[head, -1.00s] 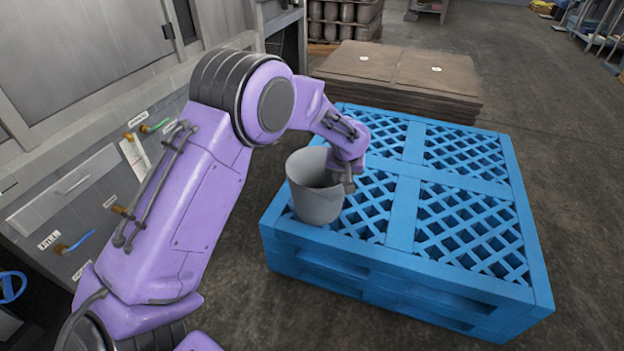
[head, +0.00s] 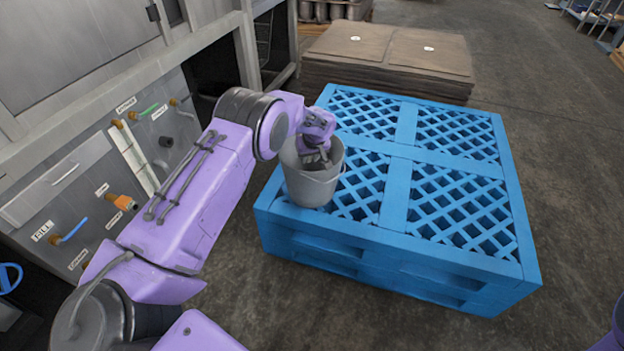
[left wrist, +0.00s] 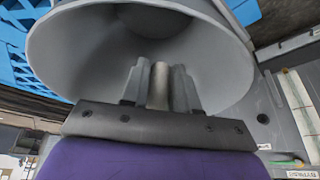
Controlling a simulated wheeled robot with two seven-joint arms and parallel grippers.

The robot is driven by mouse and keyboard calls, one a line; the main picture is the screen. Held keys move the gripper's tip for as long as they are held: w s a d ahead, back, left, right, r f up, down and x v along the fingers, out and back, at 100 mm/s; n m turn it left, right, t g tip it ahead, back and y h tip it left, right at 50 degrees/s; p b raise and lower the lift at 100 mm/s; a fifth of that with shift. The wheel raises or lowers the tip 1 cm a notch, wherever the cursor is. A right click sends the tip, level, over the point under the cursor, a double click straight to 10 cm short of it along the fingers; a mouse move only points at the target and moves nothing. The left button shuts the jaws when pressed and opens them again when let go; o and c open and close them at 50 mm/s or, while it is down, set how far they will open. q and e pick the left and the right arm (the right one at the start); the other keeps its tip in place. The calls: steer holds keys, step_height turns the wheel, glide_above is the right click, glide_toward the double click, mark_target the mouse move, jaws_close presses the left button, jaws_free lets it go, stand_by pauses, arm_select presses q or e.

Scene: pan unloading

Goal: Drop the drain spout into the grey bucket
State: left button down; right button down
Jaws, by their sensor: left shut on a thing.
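The grey bucket (head: 312,188) stands upright on the near left corner of the blue pallet stack. My left gripper (head: 318,161) is at the bucket's mouth, pointing down into it. In the left wrist view the gripper (left wrist: 160,88) is shut on a pale grey, tube-like piece, the drain spout (left wrist: 159,84). The bucket's wide rim and inner wall (left wrist: 80,48) surround the fingers there. The spout's lower end is hard to make out. My right gripper is not in view.
The blue pallet stack (head: 405,195) has a slatted top, clear apart from the bucket. Brown stacked sheets (head: 390,55) lie behind it. A grey cabinet panel (head: 95,195) with small labelled taps and pipes stands at the left. Open floor lies to the right.

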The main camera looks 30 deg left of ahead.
arm_select(q)
steer(key=shift+r, duration=0.1)
steer(key=c, duration=0.8)
jaws_free()
steer(key=p+v, duration=0.2)
steer(key=v, duration=0.8)
steer(key=shift+r, duration=0.25)
steer(key=shift+s, duration=0.1)
